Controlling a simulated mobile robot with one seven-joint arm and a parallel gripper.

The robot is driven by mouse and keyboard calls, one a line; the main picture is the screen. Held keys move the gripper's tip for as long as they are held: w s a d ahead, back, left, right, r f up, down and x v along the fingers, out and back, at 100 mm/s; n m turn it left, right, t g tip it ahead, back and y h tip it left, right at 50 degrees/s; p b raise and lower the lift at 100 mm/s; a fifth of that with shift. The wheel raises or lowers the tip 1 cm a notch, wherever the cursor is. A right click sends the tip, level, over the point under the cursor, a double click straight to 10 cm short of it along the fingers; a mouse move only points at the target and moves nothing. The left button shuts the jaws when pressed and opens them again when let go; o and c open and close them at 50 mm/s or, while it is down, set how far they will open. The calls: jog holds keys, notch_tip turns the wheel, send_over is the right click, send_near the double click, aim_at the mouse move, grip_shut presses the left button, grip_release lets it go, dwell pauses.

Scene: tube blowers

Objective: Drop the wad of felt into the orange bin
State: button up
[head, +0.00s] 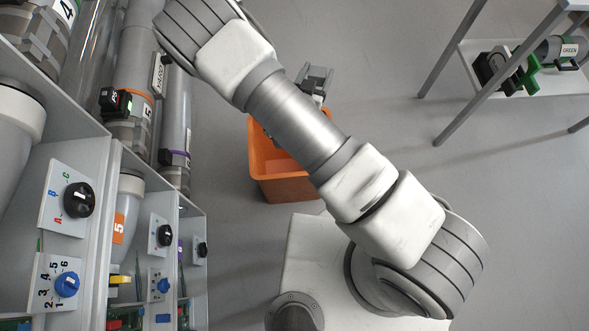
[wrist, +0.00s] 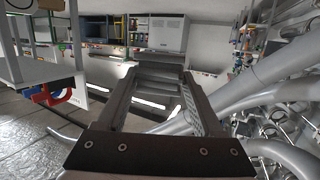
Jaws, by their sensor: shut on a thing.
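The orange bin (head: 262,172) stands on the floor in the head view, partly covered by my arm. My gripper (head: 315,82) shows beyond the arm, just above the bin's far edge in the picture; its height over the bin is hard to judge. In the wrist view my gripper (wrist: 160,76) has its two fingers drawn in toward a dull grey piece between the tips. I take this to be the wad of felt, but its shape is hard to make out.
A cabinet with dials (head: 79,199) and upright grey tubes (head: 174,128) lines the left side. A metal-legged shelf (head: 462,75) with black and green parts stands at the upper right. The grey floor (head: 375,110) between is clear.

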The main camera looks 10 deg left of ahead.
jog(key=s+a+f+b, duration=0.1)
jog(key=s+f+b, duration=0.1)
jog(key=f, duration=0.4)
jog(key=s+a+f+h+b, duration=0.1)
jog(key=s+f+b, duration=0.1)
jog(key=f+b, duration=0.2)
jog(key=s+a+f+m+b, duration=0.1)
jog(key=s+a+f+b, duration=0.1)
jog(key=f, duration=0.7)
jog(key=shift+s+b, duration=0.4)
jog(key=shift+b, duration=0.4)
jog(key=shift+a, duration=0.1)
jog(key=o, duration=1.3)
jog(key=shift+o, duration=0.2)
jog(key=p+v, duration=0.4)
jog(key=v, duration=1.3)
jog(key=shift+a+r, duration=0.15)
jog(key=shift+a, duration=0.15)
